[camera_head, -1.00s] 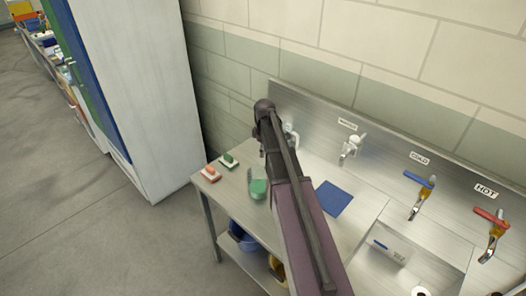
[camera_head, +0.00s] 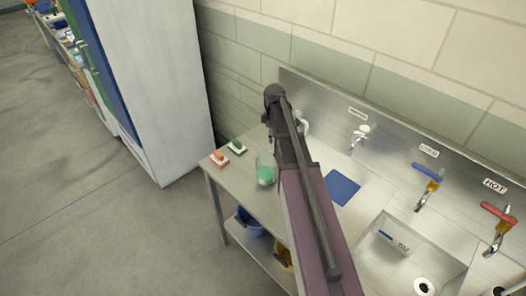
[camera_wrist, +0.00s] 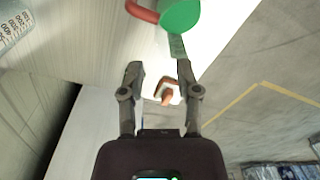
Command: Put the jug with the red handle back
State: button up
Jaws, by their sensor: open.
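A clear jug (camera_head: 266,172) with green contents stands on the steel counter, left of my arm in the head view. In the wrist view, a green-filled jug (camera_wrist: 180,14) with a red handle (camera_wrist: 143,10) is cut off by the top edge. My gripper (camera_wrist: 159,68) is open and empty. The jug lies beyond its fingertips, apart from them. My arm hides the gripper and any handle in the head view. A blue square mat (camera_head: 343,188) lies bare on the counter, right of my arm.
An orange brush (camera_head: 219,158) and a green brush (camera_head: 237,146) lie at the counter's left end. Another clear vessel (camera_head: 303,122) stands by the wall, partly hidden by my arm. Taps and a sink (camera_head: 420,255) are at right. A tall white cabinet (camera_head: 170,90) stands left.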

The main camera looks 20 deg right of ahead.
jog(key=s+a+m, duration=0.9)
jog(key=s+a, duration=0.8)
jog(key=s, duration=0.2)
jog(key=shift+s+a, duration=0.2)
jog(key=shift+a, duration=0.15)
notch_tip(320, 180, down, 7)
jog(key=b, duration=0.6)
jog(key=shift+r+b, duration=0.15)
jog(key=shift+b, duration=0.2)
